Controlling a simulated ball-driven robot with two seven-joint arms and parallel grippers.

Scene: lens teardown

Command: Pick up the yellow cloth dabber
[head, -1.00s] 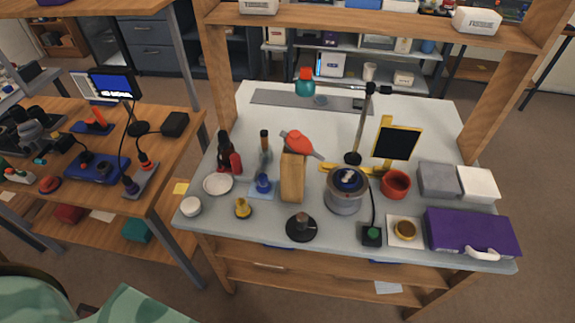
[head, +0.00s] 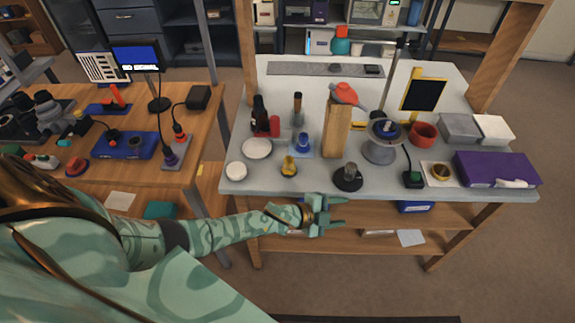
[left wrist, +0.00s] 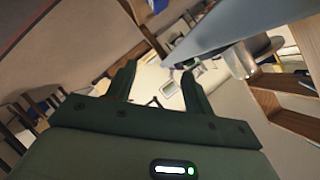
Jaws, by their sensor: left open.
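The yellow cloth dabber (head: 289,167) stands upright near the front edge of the grey-white workbench, right of a small white bowl. My left gripper (head: 340,211) is open and empty, in front of the bench's front edge, to the right of the dabber and apart from it. In the left wrist view both fingers of my left gripper (left wrist: 157,82) show spread, with nothing between them. The dabber cannot be made out in that view. My right gripper is not in view.
Near the dabber are the white bowl (head: 236,171), a white dish (head: 257,148), a blue item on a pad (head: 303,142) and a black round base (head: 348,178). A wooden block (head: 337,128) stands behind. The bench's front edge (head: 320,192) lies between my gripper and these things.

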